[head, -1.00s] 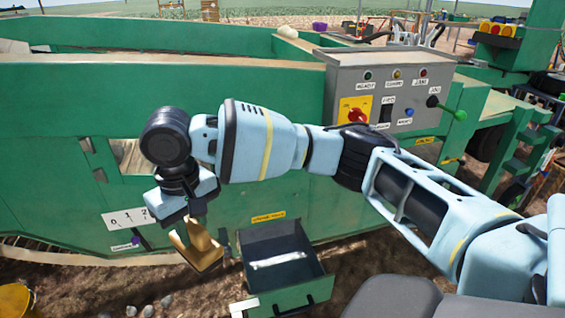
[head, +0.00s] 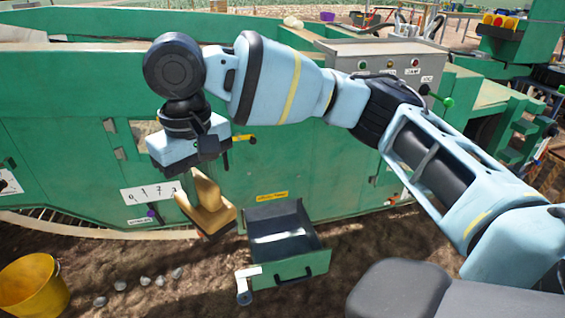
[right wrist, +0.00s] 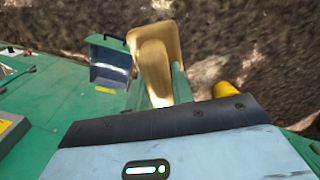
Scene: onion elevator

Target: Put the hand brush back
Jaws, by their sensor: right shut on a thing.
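The hand brush (head: 212,214) is tan wood with a dark underside. It hangs tilted below my right gripper (head: 203,167), just left of an open green drawer (head: 293,272) and above the ground. My right gripper is shut on the brush; the fingertips are mostly hidden by the wrist. In the right wrist view the brush (right wrist: 155,60) shows beyond the gripper housing, beside the drawer (right wrist: 108,68). The drawer has a dark interior with a pale streak, and no object is clear in it. My left gripper is not in view.
A green machine wall (head: 75,150) stands behind the drawer, with a number plate (head: 150,192) and a grey control box (head: 385,62). A yellow bucket (head: 35,288) stands at lower left, with several pale stones nearby. A pale bracket-like piece (head: 243,285) is by the drawer front.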

